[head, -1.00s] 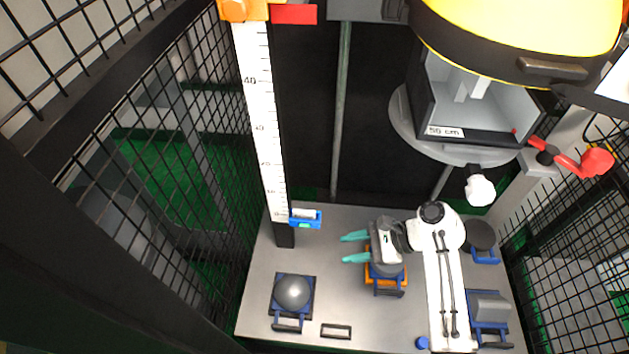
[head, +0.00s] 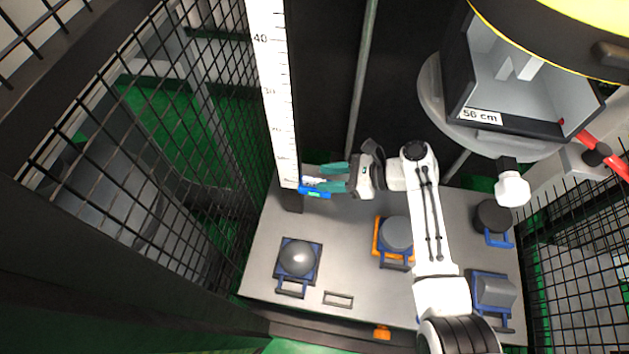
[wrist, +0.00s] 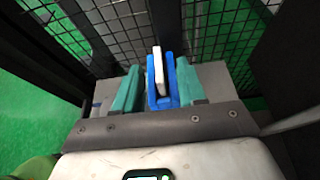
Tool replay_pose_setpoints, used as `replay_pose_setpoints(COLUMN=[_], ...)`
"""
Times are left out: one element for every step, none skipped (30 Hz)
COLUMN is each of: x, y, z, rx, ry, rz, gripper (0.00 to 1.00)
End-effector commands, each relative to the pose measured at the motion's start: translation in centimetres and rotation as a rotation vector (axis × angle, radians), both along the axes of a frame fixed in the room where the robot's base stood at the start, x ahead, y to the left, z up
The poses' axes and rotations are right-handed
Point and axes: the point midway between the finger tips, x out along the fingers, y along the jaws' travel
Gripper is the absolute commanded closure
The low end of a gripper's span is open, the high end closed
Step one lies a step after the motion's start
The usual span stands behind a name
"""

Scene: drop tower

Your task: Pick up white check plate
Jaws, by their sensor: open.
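The white check plate (wrist: 158,68) stands upright in a blue holder (wrist: 152,88) in the wrist view. In the head view the plate (head: 310,181) is a small pale patch above the blue holder (head: 316,193), at the foot of the tall white scale. My gripper (head: 322,177) is open, its teal fingers pointing left at the holder. In the wrist view my gripper (wrist: 158,82) has one finger on each side of the plate and holder, with gaps on both sides. The plate's lower part is hidden in the holder.
The white scale (head: 270,90) rises behind the holder. On the grey table (head: 345,255) are a grey dome (head: 298,257) on a blue base, a grey round block (head: 396,234) in an orange-edged base, and other blocks at right. Mesh fencing (head: 180,160) stands at left.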

Motion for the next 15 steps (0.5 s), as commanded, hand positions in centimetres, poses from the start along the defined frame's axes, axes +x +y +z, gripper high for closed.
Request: replay_pose_setpoints(x=[0.0, 0.0, 0.2, 0.2, 0.3, 0.3, 0.4, 0.4, 0.4, 0.4, 0.4, 0.4, 0.4, 0.4, 0.4], y=[0.8, 1.2, 1.7, 2.0, 2.3, 2.5, 2.7, 2.8, 2.9, 2.9, 2.9, 2.9, 2.9, 2.9, 2.9], z=[-0.3, -0.4, -0.7, -0.8, -0.9, -1.1, -1.1, -1.2, -1.2, -1.2, -1.2, -1.2, -1.2, -1.2, -1.2], rx=[0.000, 0.000, 0.000, 0.000, 0.000, -0.001, -0.001, -0.001, -0.001, -0.001, -0.001, -0.001, -0.001, -0.001, -0.001], ry=[0.002, 0.001, 0.001, 0.001, 0.001, 0.001, 0.001, 0.001, 0.000, 0.000, 0.000, 0.000, 0.000, 0.000, 0.000], rz=[0.004, 0.003, 0.002, 0.002, 0.002, 0.001, 0.001, 0.001, 0.000, 0.000, 0.000, 0.000, 0.000, 0.000, 0.000], gripper=[0.60, 0.60, 0.60, 0.60, 0.60, 0.60, 0.60, 0.60, 0.60, 0.60, 0.60, 0.60, 0.60, 0.60, 0.60])
